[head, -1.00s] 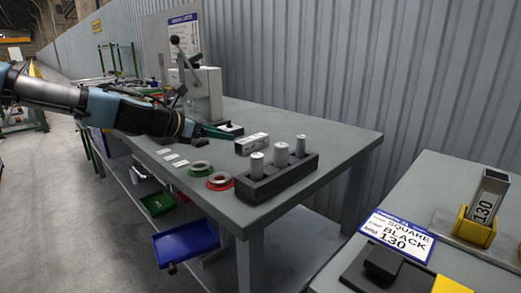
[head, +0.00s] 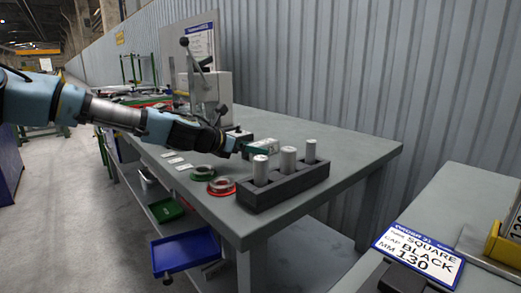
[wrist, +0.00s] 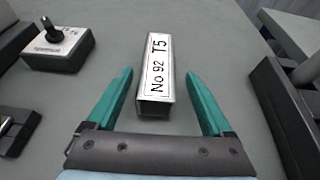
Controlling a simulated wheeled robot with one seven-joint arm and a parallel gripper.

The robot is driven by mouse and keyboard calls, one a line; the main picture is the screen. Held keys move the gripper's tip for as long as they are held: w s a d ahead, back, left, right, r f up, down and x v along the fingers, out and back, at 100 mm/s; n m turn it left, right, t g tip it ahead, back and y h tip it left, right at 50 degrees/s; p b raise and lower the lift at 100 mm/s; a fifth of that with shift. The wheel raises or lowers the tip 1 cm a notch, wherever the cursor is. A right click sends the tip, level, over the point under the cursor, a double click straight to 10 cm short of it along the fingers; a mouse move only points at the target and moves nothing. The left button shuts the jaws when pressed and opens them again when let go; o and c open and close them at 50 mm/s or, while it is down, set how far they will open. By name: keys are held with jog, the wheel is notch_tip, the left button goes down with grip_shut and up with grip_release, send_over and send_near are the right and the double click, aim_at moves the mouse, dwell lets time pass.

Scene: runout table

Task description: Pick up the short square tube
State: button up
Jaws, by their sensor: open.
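A short square tube (wrist: 155,75) with a white label reading "No 92 T5" lies on the grey workbench. My gripper (wrist: 159,74) is open, its two teal fingers one on each side of the near part of the tube, with a visible gap on both sides. The tube's far end reaches beyond the fingertips. In the head view the tube (head: 263,148) is partly hidden behind my gripper. I cannot tell the exact height of the fingertips above the bench.
A dark block (head: 285,190) holding three grey cylinders stands right of the tube. A lever press (head: 208,90) stands behind. A sign (head: 418,255) reading "SQUARE BLACK 130" lies on another table.

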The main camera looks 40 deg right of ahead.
jog(key=x, duration=0.3)
jog(key=p+x, duration=0.1)
jog(key=shift+w+d+r, duration=0.15)
jog(key=shift+d+r, duration=0.05)
jog(key=shift+d, duration=0.15)
grip_shut()
dwell(0.3)
